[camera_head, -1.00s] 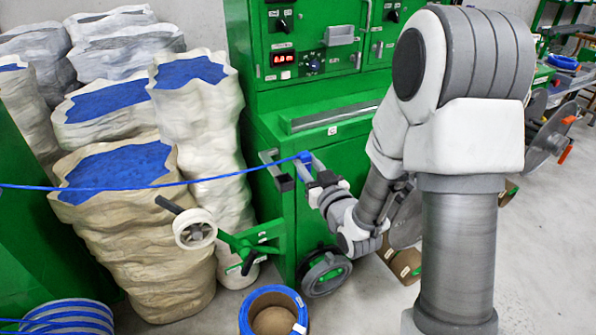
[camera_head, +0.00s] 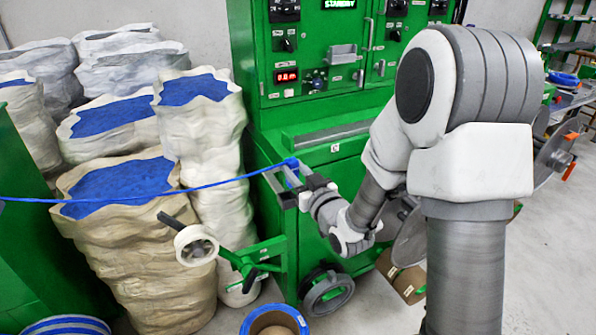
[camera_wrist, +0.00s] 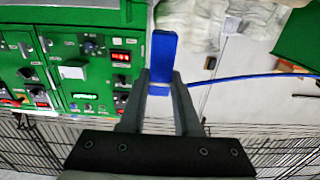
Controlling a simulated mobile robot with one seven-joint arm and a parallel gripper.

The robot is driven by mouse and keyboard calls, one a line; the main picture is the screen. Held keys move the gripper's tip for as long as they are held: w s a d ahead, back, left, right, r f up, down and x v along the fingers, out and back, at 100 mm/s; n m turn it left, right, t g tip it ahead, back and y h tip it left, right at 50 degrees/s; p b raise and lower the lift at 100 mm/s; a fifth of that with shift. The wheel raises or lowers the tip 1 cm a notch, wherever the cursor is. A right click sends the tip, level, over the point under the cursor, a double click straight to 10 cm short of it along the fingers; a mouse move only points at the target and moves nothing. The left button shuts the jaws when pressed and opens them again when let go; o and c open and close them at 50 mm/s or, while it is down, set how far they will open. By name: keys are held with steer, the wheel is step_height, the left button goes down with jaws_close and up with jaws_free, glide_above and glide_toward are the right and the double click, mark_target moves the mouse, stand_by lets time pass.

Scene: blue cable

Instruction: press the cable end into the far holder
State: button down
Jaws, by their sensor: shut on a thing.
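The blue cable (camera_head: 130,197) runs from the left edge across to my gripper (camera_head: 294,178). The cable end (camera_head: 291,163) is a blue piece held between my fingers. In the wrist view the cable end (camera_wrist: 162,58) stands as a flat blue block between the two grey fingers of my gripper (camera_wrist: 163,82), and the cable (camera_wrist: 240,78) leads off to the right. The grey holder (camera_head: 275,180) sticks out from the front of the green machine. My gripper and the cable end are right at it and overlap it in the picture; I cannot tell whether they touch.
The green machine (camera_head: 330,155) stands behind my gripper. Tall sacks with blue contents (camera_head: 200,130) stand at the left. A white tape roll (camera_head: 196,245) on a green bracket (camera_head: 262,255) is below the cable. A blue-rimmed roll (camera_head: 275,318) lies on the floor.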

steer(key=shift+w+a+f+b, duration=0.2)
steer(key=shift+w+f+b, duration=0.3)
steer(key=shift+f+b, duration=0.15)
steer(key=shift+w+a+f+b, duration=0.25)
steer(key=shift+w+f+b, duration=0.3)
steer(key=shift+f+b, duration=0.1)
steer(key=shift+w+a+f+b, duration=0.2)
steer(key=shift+w+f+b, duration=0.35)
steer(key=shift+f, duration=0.1)
steer(key=shift+b, duration=0.9)
stand_by(0.8)
steer(key=shift+f+b, duration=2.15)
steer(key=shift+b, duration=0.2)
stand_by(1.1)
steer(key=c, duration=0.5)
jaws_free()
steer(key=shift+c, duration=0.2)
steer(key=shift+s, duration=0.15)
